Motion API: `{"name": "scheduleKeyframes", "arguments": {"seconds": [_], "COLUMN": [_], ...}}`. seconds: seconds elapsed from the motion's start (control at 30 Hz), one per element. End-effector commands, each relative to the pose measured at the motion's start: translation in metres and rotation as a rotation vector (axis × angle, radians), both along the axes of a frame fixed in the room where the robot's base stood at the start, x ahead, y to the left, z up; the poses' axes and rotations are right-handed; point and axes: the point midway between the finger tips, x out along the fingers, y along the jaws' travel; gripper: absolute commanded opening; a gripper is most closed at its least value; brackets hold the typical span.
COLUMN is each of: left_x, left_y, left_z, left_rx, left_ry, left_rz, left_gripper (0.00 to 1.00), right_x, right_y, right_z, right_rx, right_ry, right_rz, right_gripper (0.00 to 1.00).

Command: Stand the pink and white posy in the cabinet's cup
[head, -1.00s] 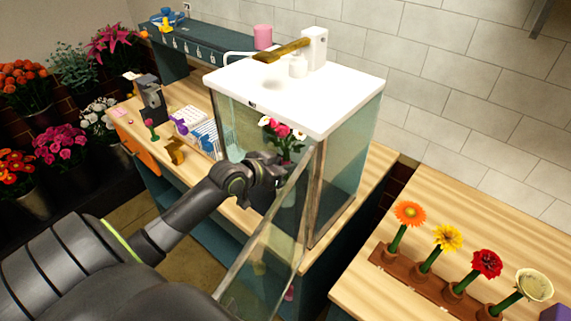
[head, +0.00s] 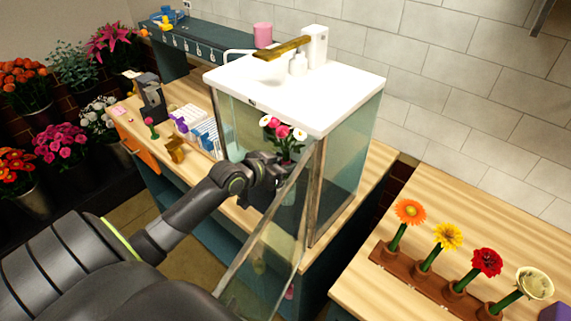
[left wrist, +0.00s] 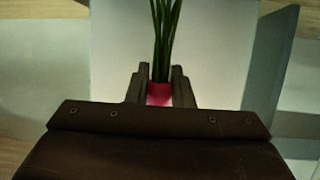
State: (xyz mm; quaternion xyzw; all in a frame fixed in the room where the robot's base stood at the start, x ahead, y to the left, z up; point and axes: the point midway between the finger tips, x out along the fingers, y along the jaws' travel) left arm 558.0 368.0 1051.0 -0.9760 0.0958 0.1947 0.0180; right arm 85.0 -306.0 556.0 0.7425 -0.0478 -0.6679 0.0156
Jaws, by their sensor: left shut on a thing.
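The pink and white posy (head: 283,133) is upright inside the front of the glass cabinet (head: 345,170), under its white top. My left gripper (head: 277,175) reaches in through the cabinet's open front and is shut on the posy below its blooms. In the left wrist view, green stems (left wrist: 166,40) rise above a pink band (left wrist: 159,94) between the two fingers. My right gripper is not in view.
The cabinet's glass door (head: 262,240) stands open, close along the right of my left arm. A brown rack (head: 430,283) with several single flowers is on the right table. Small items and a card rack (head: 205,132) lie left of the cabinet.

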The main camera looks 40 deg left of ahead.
Motion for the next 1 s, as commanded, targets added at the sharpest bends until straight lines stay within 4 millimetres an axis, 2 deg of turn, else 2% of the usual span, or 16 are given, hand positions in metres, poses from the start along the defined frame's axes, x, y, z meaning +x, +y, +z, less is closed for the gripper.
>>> {"name": "scheduleKeyframes", "arguments": {"seconds": [0.6, 1.0], "left_x": [0.000, 0.000], "left_y": [0.000, 0.000], "left_z": [-0.016, -0.017], "left_rx": [0.000, 0.000], "left_ry": [-0.001, -0.002], "left_rz": [0.000, 0.000], "left_gripper": [0.00, 0.00], "right_x": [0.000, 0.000], "right_y": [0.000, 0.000], "right_z": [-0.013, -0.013], "right_rx": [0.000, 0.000], "right_ry": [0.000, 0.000], "right_rz": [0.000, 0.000], "right_gripper": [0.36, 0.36]}}
